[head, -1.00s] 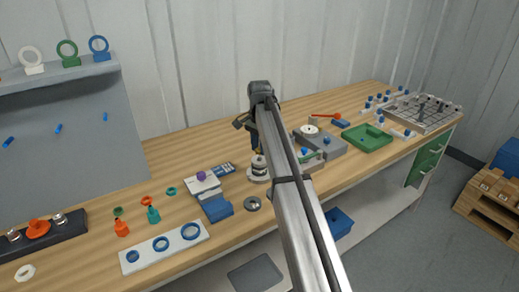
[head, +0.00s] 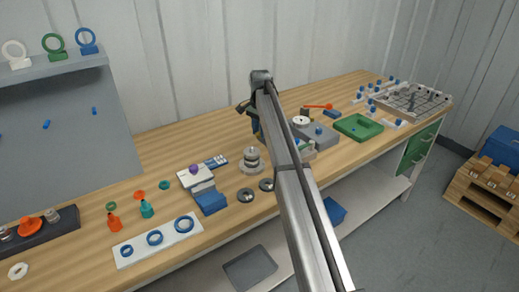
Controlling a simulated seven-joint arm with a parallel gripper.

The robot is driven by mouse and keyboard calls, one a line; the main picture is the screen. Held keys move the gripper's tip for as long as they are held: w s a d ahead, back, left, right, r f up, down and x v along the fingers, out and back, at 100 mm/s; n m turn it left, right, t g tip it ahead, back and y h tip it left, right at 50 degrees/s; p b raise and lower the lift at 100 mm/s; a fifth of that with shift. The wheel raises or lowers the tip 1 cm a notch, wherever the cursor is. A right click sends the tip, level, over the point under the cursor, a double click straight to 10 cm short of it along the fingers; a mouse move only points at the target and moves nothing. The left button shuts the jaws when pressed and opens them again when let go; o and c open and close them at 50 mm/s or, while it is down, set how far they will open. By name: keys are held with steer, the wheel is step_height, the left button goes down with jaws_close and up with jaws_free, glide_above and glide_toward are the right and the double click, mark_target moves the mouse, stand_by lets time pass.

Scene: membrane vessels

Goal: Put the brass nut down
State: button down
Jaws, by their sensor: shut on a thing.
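My gripper (head: 257,132) hangs below the far end of my arm, over the middle of the bench. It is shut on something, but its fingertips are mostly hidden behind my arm. I cannot make out the brass nut clearly; it is small and hidden at the gripper. A stacked metal vessel on a round base (head: 251,161) stands on the bench just below and left of the gripper in the picture.
A blue block (head: 210,202) and a white plate with blue rings (head: 128,250) lie left on the wooden bench (head: 180,150). Right of my arm are a grey block (head: 322,139), a green tray (head: 343,129) and a gridded rack (head: 405,98). Bare wood lies behind the vessel.

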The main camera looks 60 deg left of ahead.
steer(key=shift+f, duration=3.95)
steer(key=shift+f, duration=0.2)
steer(key=c, duration=0.8)
jaws_free()
steer(key=shift+r, duration=0.1)
step_height(320, 180, up, 12)
steer(key=shift+r, duration=0.1)
